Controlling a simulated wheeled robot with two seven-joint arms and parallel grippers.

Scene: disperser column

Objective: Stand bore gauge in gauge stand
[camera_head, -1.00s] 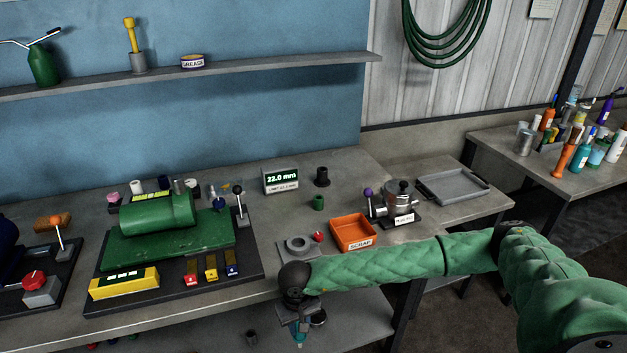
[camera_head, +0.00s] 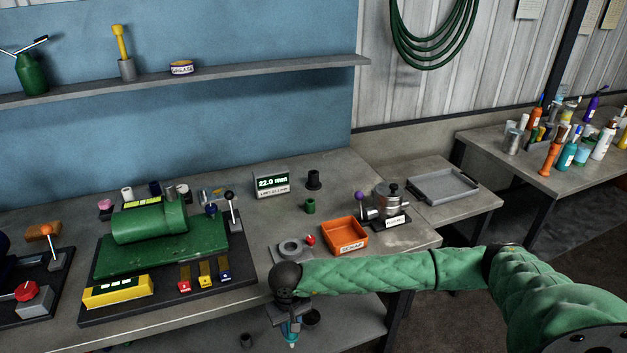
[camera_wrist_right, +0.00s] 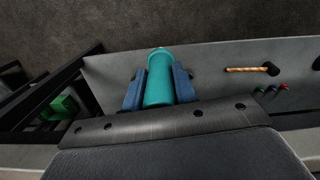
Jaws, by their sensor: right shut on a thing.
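My right gripper (camera_head: 291,327) hangs low at the bench's front edge, pointing down. In the right wrist view it (camera_wrist_right: 160,92) is shut on a teal cylinder, which I take to be the bore gauge (camera_wrist_right: 160,80), between its blue finger pads. Only a small bluish end of the gauge (camera_head: 292,337) shows in the head view; the hand hides the rest. A dark upright holder (camera_head: 313,180), possibly the gauge stand, stands at the back of the bench, right of the 22.0 mm display (camera_head: 271,183). The gauge is well apart from it. My left gripper is not in view.
The orange scrap tray (camera_head: 344,247), a grey ring (camera_head: 290,247), a small green cup (camera_head: 310,205) and a metal device with a purple-knobbed lever (camera_head: 388,203) lie between. The green machine (camera_head: 150,225) is left. A lower shelf (camera_head: 350,318) sits under the bench.

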